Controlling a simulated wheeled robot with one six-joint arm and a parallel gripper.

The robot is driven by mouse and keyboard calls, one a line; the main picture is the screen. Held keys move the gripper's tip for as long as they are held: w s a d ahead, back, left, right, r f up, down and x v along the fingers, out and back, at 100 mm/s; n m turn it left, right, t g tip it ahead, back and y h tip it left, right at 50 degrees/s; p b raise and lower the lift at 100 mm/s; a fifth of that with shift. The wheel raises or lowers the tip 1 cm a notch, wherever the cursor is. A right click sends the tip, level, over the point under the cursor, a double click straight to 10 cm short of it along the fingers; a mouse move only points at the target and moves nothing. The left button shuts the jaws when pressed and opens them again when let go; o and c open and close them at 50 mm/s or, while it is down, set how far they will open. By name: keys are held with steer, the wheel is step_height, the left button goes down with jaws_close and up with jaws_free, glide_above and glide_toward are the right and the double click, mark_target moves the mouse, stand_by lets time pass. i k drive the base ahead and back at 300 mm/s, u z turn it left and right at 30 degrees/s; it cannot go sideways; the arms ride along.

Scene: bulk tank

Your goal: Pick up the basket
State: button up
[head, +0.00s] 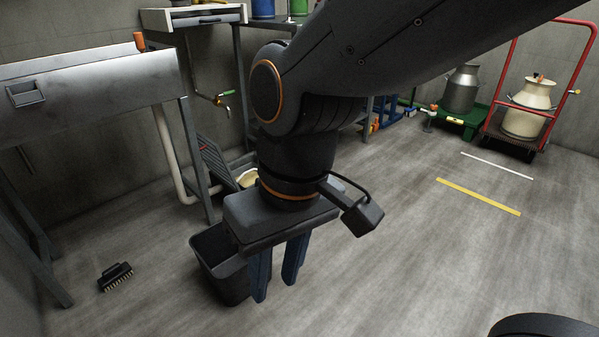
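A dark grey, open-topped bin (212,250) stands upright on the floor left of and partly behind my gripper; it is the most basket-like thing in view. My gripper (275,290) points down with its two blue fingers apart. I see floor between the fingers and nothing held. The gripper body and left finger cover the bin's right side. I cannot tell whether the finger touches the bin or only overlaps it in the view.
A black brush (115,277) lies on the floor at left. A steel sink (90,95) on legs stands at the left wall. A slatted dark rack (217,163) leans behind. A red trolley (517,145) with a can stands back right.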

mark_target(245, 176)
steer(key=z, duration=0.75)
steer(key=i, duration=1.1)
steer(key=u, duration=0.85)
steer(key=i, duration=0.6)
steer(key=u, duration=1.05)
steer(key=i, duration=0.3)
steer(key=u, duration=0.25)
